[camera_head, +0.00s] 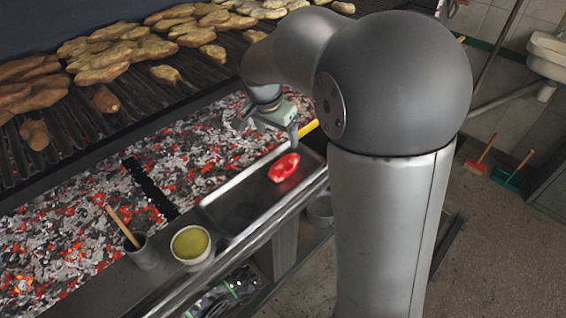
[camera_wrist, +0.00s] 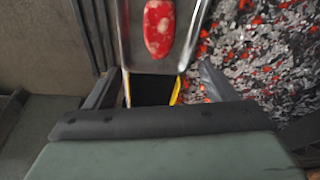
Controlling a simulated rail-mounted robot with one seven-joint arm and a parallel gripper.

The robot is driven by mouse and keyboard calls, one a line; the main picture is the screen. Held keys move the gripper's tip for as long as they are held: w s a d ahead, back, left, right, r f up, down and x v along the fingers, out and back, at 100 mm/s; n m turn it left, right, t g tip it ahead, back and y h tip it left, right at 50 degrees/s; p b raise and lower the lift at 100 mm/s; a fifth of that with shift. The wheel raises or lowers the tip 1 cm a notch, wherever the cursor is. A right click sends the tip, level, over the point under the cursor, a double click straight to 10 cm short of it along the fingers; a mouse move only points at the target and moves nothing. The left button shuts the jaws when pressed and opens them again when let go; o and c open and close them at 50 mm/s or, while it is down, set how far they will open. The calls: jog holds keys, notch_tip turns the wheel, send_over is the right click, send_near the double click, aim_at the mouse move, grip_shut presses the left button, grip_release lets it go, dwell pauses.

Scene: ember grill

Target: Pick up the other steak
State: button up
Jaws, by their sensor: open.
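One raw red steak (camera_head: 284,167) with pale marbling lies on the metal tray (camera_head: 232,208), toward the tray's far right end. It also shows at the top of the wrist view (camera_wrist: 158,28), in the tray (camera_wrist: 190,50). My gripper (camera_head: 266,130) is open and empty, above and just beyond the steak in the head view. In the wrist view the two fingers of my gripper (camera_wrist: 160,72) are spread wide, and the steak lies beyond their tips, not between them. No second raw steak is in view.
A dark yellow-edged item (camera_wrist: 152,90) shows between my fingers beside the tray. Glowing coals (camera_head: 80,230) lie beside the tray. Browned pieces of food (camera_head: 105,60) cover the grate behind. A bowl of yellowish sauce (camera_head: 190,243) and a cup with a wooden handle (camera_head: 142,252) stand near the tray.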

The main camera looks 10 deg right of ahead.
aim_at(284, 165)
jog(key=x, duration=0.4)
jog(key=p+x, duration=0.1)
jog(key=x, duration=0.4)
jog(key=p+x, duration=0.1)
jog(key=x, duration=0.4)
jog(key=shift+s+a+f, duration=0.15)
jog(key=shift+s+a, duration=0.1)
jog(key=shift+a, duration=0.05)
jog(key=c, duration=1.1)
